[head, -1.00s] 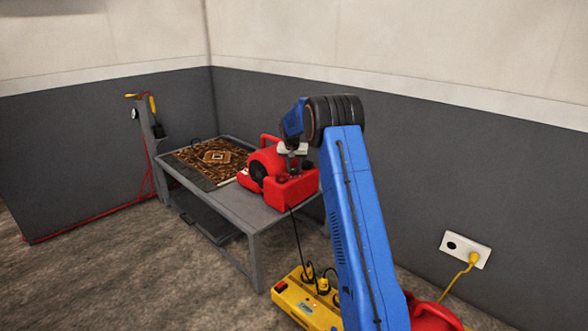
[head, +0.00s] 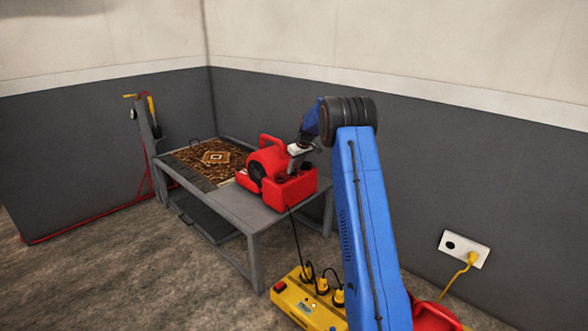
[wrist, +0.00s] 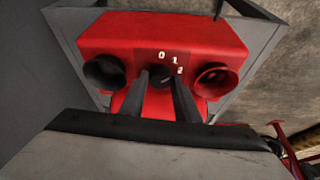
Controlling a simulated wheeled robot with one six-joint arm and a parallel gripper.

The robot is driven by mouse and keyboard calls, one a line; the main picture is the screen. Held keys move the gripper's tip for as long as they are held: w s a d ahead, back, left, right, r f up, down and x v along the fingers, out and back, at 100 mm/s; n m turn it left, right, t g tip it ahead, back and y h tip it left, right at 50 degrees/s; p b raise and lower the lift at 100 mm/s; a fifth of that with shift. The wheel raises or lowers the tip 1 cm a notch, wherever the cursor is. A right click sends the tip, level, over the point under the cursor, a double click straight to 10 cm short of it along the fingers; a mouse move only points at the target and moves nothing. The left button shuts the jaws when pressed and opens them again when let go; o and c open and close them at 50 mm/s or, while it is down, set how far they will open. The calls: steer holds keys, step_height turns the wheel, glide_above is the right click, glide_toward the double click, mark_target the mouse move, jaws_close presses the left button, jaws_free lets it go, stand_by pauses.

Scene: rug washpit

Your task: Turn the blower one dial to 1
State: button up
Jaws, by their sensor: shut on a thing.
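The red blower (head: 292,187) stands on the near right end of a grey metal table. In the wrist view, its red panel (wrist: 110,38) carries the white marks 0, 1 and 2 around a dark dial (wrist: 160,82). My gripper (wrist: 161,76) has one finger on each side of the dial and is shut on it. The fingers hide part of the dial, and I cannot tell which mark it points to. In the head view, my gripper (head: 294,164) reaches down to the blower from the upper right, its fingertips hard to make out.
A patterned rug (head: 212,158) lies on the grey table (head: 228,207) left of the blower. A yellow power box (head: 300,302) with plugs and cords is on the floor at the front. A wall socket (head: 464,248) is at right. A post with a red hose (head: 150,150) stands at left.

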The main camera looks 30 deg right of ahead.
steer(key=shift+d+n+y, duration=0.1)
steer(key=shift+n+y, duration=0.2)
steer(key=shift+n, duration=0.7)
steer(key=o, duration=0.7)
steer(key=shift+o, duration=0.2)
steer(key=v, duration=1.7)
steer(key=shift+w+r, duration=0.15)
steer(key=shift+r, duration=0.05)
steer(key=shift+d, duration=0.1)
